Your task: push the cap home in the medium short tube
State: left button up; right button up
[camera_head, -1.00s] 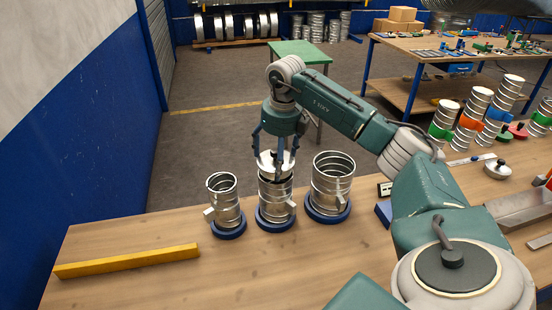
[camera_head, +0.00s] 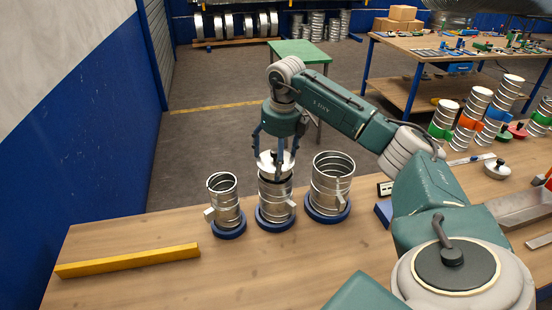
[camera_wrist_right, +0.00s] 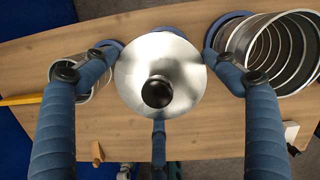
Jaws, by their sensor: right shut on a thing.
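The medium short tube (camera_head: 275,202) is a silver spiral duct. It stands upright in a blue ring base between a smaller tube and a wider one. A shiny silver cap (camera_head: 267,168) with a black knob is at its top; in the wrist view the cap (camera_wrist_right: 185,75) covers the tube's mouth. My right gripper (camera_head: 276,165) points down over it, with its three blue fingers shut around the cap. In the wrist view the fingers (camera_wrist_right: 158,90) stand around the cap's rim. How deep the cap sits is hard to tell. My left gripper is not in view.
The smaller tube (camera_head: 226,208) stands close on the left and the wider tube (camera_head: 331,190) close on the right, both open-topped. A yellow bar (camera_head: 128,261) lies at the left of the table. Capped tubes (camera_head: 467,125) stand at the right. The front middle is clear.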

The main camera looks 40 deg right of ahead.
dwell(0.4)
jog(key=shift+f+b, duration=0.7)
jog(key=shift+f, duration=0.55)
jog(key=o, duration=1.2)
jog(key=shift+c, duration=0.2)
jog(key=r, duration=0.4)
jog(key=s+r, duration=0.1)
jog(key=r, duration=0.6)
jog(key=shift+s+a+r, duration=0.1)
jog(key=shift+s+r, duration=0.25)
